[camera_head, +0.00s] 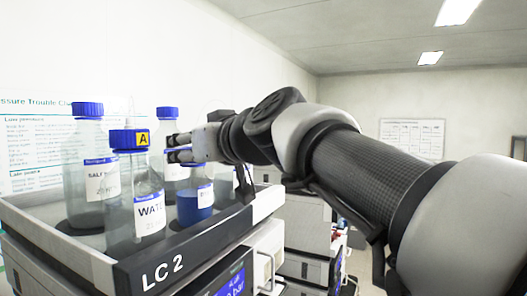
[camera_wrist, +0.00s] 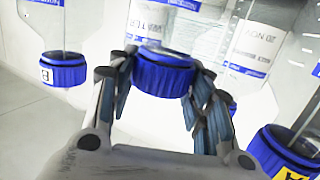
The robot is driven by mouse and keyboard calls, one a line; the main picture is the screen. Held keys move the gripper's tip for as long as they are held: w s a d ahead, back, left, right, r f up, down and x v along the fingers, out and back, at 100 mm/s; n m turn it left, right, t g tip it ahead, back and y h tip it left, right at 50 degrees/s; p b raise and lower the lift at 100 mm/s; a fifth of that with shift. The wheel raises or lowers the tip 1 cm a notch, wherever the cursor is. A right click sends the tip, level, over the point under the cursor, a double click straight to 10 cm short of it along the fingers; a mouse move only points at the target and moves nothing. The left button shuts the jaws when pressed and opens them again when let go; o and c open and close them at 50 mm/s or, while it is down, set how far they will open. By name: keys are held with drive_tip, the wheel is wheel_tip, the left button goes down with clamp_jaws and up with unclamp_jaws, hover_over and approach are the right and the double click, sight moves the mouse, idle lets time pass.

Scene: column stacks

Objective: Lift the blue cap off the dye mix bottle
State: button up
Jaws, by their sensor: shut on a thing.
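The dye mix bottle (camera_head: 195,203) is the short bottle with blue liquid, upright in the tray, right of the bottle labelled WATER in the head view. My gripper (camera_head: 178,149) is level with its top, and its fingers hide the neck there. In the wrist view, which is upside down, my gripper (camera_wrist: 158,68) has one finger on each side of a blue cap (camera_wrist: 163,76) and is shut on it. Clear glass and a white label show behind this cap. I cannot tell whether the cap still sits on the bottle.
The WATER bottle (camera_head: 148,211), with a yellow A tag, stands in front. The salt bottle (camera_head: 92,180) and another blue-capped bottle (camera_head: 168,165) stand close by in the LC 2 tray (camera_head: 190,250). The wrist view shows neighbouring caps left (camera_wrist: 64,67) and right (camera_wrist: 280,148).

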wheel_tip(320, 180, up, 20)
drive_tip(key=p, duration=0.9)
